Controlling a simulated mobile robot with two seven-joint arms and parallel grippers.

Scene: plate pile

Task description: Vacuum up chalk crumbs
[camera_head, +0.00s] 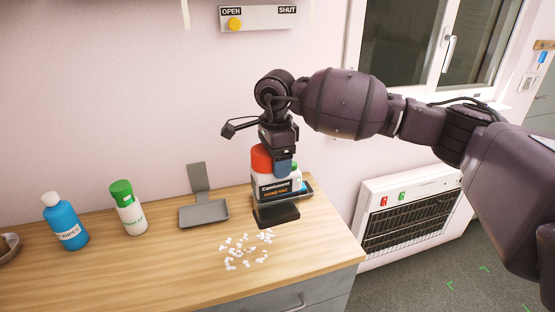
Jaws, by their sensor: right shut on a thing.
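White chalk crumbs (246,250) lie scattered on the wooden counter (130,270) near its front edge. A hand vacuum (272,190) with a red part, a white body and a dark label stands just behind them. Its dark nozzle (276,216) is at the counter, right behind the crumbs; I cannot tell whether it touches the surface. My right gripper (276,158) is above the vacuum and shut on its upper part, with the fingers partly hidden. My left gripper is not in view.
A grey holder (204,212) with an upright back stands left of the vacuum. A green-capped bottle (128,208) and a blue wipes bottle (65,222) stand further left. Something green and blue is partly hidden behind the vacuum. A wall panel reads OPEN and SHUT (258,18).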

